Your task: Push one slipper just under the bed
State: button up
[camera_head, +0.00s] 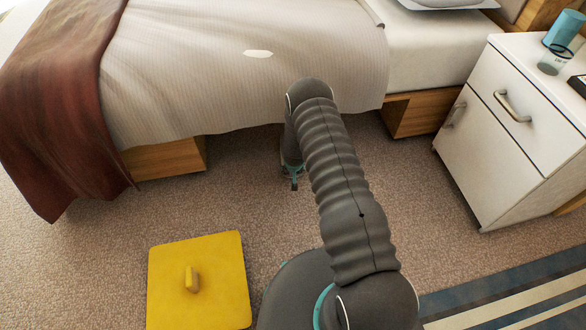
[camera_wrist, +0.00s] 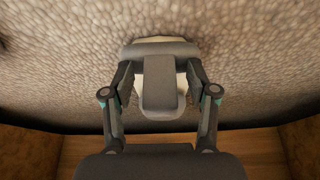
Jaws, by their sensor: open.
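My gripper (camera_head: 294,184) is low beside the bed, just in front of the open gap between the wooden base parts. In the wrist view, its open fingers (camera_wrist: 160,68) stand to either side of a grey and cream thing (camera_wrist: 159,88) on the carpet. It seems to be a slipper, but its outline is partly hidden and I cannot tell whether the fingers touch it. No slipper can be made out in the head view. The bed (camera_head: 200,75) has a pale cover hanging over its side and a wooden base (camera_head: 165,158).
A yellow square object (camera_head: 215,255) with a raised tab stands on the carpet at lower left. A white nightstand (camera_head: 500,160) stands at right, with a blue-green cup (camera_head: 563,30) on it. A striped rug (camera_head: 520,295) lies at lower right. Carpet is clear beside my gripper.

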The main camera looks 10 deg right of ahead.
jog(key=shift+w+f, duration=0.1)
jog(key=shift+f, duration=0.05)
grip_shut()
jog(key=shift+w, duration=0.1)
